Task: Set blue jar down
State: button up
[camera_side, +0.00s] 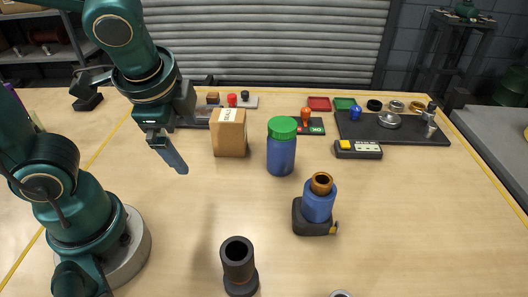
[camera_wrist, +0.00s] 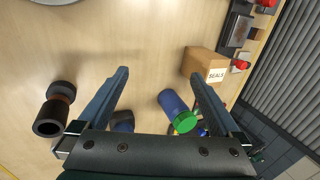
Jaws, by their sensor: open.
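The blue jar (camera_side: 281,153) with a green lid stands upright on the wooden table, right of the cardboard box. In the wrist view the jar (camera_wrist: 172,102) shows below and between the finger lines, nearer the right finger. My gripper (camera_side: 178,166) hangs above the table to the left of the box and jar, apart from both. In the wrist view my gripper (camera_wrist: 157,75) has its two fingers spread wide with nothing between the tips.
A cardboard box (camera_side: 229,133) labelled SEALS stands left of the jar. A blue cylinder with a brown ring (camera_side: 318,204) sits in a dark base at front right. A black flanged tube (camera_side: 238,264) stands in front. A dark tray (camera_side: 430,130) holds parts at back right.

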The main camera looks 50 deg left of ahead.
jog(key=n+h, duration=0.1)
jog(key=n, duration=0.2)
jog(key=s+d+r+n+t+h, duration=0.1)
jog(key=n, duration=0.2)
jog(key=s+d+n+t+h, duration=0.1)
jog(key=n, duration=0.1)
jog(key=shift+d+r+n, duration=0.15)
jog(key=shift+r+n, duration=0.2)
jog(key=shift+n, duration=0.05)
dwell(0.5)
